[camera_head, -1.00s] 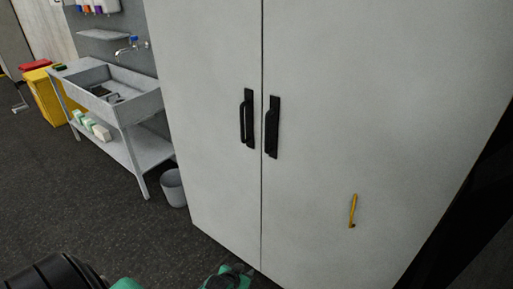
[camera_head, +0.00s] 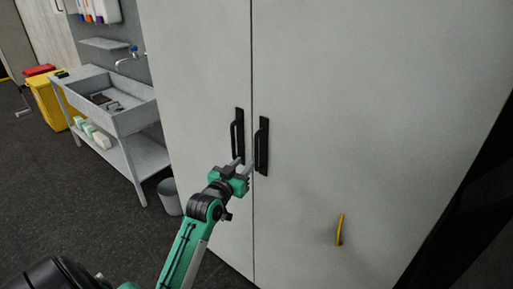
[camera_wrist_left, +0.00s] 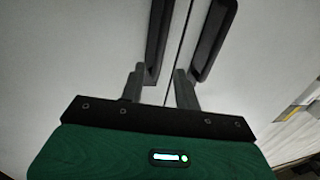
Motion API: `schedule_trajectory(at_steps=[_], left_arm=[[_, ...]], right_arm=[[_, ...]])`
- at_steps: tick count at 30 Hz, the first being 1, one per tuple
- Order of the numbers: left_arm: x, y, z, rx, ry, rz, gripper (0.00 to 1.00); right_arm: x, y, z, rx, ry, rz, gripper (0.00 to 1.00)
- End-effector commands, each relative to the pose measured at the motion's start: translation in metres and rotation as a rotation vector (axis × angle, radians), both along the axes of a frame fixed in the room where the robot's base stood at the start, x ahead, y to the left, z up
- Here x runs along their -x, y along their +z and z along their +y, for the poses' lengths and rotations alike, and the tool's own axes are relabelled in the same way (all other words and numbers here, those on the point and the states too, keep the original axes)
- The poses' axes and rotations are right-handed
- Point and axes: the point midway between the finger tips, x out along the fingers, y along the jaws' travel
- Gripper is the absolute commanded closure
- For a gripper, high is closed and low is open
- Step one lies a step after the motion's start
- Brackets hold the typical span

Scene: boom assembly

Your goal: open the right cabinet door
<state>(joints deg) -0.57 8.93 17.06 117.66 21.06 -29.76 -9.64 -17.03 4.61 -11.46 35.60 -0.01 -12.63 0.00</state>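The right cabinet door (camera_head: 345,120) is grey-white and closed, with a thin seam between it and the left door (camera_head: 195,70). Its black upright handle (camera_head: 263,146) stands just right of the seam; the left door's handle (camera_head: 239,135) is just left of it. Both handles also show at the top of the left wrist view, the right one (camera_wrist_left: 213,40) and the left one (camera_wrist_left: 157,42). My left gripper (camera_head: 246,163) is open and empty near the handles' lower ends. Its fingers (camera_wrist_left: 159,72) are apart, one overlapping the left handle in view. My right gripper is out of view.
A small yellow bar (camera_head: 340,229) is low on the right door. To the left are a grey sink table (camera_head: 130,118), a grey bin (camera_head: 170,197) and a yellow container (camera_head: 48,100). Dark floor (camera_head: 75,205) lies open at the lower left.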

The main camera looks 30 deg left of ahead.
Motion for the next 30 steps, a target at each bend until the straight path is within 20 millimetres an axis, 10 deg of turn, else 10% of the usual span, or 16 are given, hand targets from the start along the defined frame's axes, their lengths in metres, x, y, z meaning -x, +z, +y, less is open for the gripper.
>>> schedule_trajectory(at_steps=[15,30], left_arm=[[-0.085,0.002,0.01,0.001,0.0,0.0,0.68],[-0.096,-0.001,0.011,0.0,0.0,0.001,0.71]], right_arm=[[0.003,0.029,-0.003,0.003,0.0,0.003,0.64],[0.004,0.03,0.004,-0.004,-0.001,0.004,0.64]])
